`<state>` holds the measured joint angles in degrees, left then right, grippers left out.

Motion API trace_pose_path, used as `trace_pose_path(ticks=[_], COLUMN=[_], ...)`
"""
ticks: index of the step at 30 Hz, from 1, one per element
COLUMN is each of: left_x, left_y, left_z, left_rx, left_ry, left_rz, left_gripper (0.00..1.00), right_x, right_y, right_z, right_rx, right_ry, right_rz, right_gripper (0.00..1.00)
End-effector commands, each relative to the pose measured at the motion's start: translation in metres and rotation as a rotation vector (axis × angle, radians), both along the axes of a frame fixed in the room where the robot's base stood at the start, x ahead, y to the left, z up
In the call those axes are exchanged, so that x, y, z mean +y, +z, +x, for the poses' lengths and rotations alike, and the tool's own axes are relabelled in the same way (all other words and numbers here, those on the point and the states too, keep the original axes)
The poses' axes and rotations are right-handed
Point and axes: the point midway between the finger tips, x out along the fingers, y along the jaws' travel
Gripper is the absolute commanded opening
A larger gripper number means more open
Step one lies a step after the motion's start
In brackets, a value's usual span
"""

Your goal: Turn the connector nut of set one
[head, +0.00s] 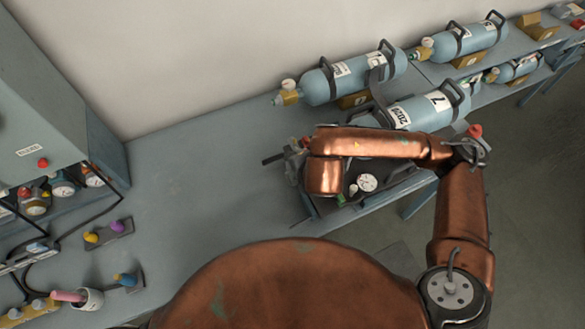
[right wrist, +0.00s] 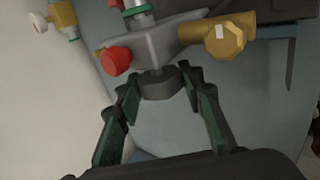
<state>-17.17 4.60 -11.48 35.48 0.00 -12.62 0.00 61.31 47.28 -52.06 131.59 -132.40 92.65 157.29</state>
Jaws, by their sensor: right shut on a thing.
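A blue cylinder (head: 415,110) lies on its side on the bench, with white labels, one reading 2020. My right gripper (head: 283,156) is left of its valve end, and my copper arm hides most of that end. In the right wrist view, a dark round connector nut (right wrist: 158,84) sits on a grey yoke (right wrist: 160,45). My right gripper's green-lined fingers (right wrist: 158,80) are on either side of the nut, shut on it. A red knob (right wrist: 115,61) and a brass fitting (right wrist: 228,40) flank the yoke. My left gripper is not in view.
More blue cylinders (head: 355,76) lie in holders behind. A pressure gauge (head: 367,182) sits just right of my wrist. A grey cabinet (head: 55,100) and small parts stand at the left. The bench (head: 200,190) between is bare.

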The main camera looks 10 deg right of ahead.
Motion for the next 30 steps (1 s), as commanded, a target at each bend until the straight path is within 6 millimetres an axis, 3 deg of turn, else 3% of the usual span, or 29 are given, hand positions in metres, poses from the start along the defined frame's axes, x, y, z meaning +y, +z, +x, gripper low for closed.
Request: trace_pose_path(ticks=[16, 17, 24, 30], left_x=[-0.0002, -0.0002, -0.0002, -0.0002], left_y=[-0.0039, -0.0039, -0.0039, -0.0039], left_z=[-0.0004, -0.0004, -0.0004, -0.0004], left_rx=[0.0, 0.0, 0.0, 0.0], left_ry=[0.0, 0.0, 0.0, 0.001], left_rz=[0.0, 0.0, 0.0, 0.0], left_gripper=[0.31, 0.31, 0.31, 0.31], right_x=[-0.0003, -0.0003, -0.0001, 0.0], right_y=[-0.0005, -0.0005, -0.0005, -0.0004], right_z=[-0.0002, -0.0002, -0.0003, -0.0002], right_rx=[-0.013, -0.013, -0.013, -0.013], right_ry=[0.0, 0.0, 0.001, 0.001], right_rz=[0.003, 0.003, 0.003, 0.003], right_gripper=[0.11, 0.37, 0.53, 0.54])
